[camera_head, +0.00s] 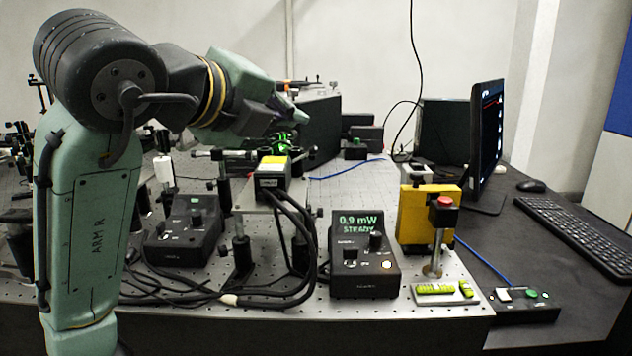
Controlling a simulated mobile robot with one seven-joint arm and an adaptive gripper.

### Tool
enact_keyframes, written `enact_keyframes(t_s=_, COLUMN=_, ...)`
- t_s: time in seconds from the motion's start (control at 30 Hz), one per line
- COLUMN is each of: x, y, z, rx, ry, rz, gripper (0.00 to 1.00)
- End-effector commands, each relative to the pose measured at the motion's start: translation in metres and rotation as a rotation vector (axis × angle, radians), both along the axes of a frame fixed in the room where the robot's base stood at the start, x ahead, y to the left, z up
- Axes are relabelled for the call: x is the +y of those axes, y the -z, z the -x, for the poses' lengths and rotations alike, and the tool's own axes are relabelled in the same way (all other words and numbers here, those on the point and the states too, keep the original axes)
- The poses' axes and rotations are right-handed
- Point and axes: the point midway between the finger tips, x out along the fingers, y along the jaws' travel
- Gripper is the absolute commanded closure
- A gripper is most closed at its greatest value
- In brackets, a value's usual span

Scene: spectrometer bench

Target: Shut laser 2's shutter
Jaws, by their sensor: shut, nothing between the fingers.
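My gripper (296,114) is at the end of my arm, above the back of the bench. It is shut and empty, apart from the devices below, and partly hidden by my own wrist. A black laser head (272,180) with a yellow label sits on a raised mount at the middle. Green light (284,143) shows just behind it. A black control box (364,272) with knobs reads "0.9 mW STEADY" and has a lit amber-white button. A similar box (183,236) stands to the left. I cannot read which is laser 2, nor make out a shutter lever.
A small black button box (520,303) is at the front right. Thick black cables loop across the front. A monitor (486,140) and keyboard (580,230) are on the right.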

Motion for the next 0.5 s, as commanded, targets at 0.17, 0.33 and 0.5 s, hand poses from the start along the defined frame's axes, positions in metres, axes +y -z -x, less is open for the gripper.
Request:
enact_keyframes(t_s=0.17, x=-0.016, y=0.048, z=0.019, rx=0.142, ry=0.127, rz=-0.329, gripper=1.0)
enact_keyframes(t_s=0.33, x=-0.018, y=0.061, z=0.027, rx=0.188, ry=0.179, rz=-0.434, gripper=1.0)
enact_keyframes(t_s=0.5, x=-0.018, y=0.061, z=0.028, rx=0.191, ry=0.184, rz=-0.442, gripper=1.0)
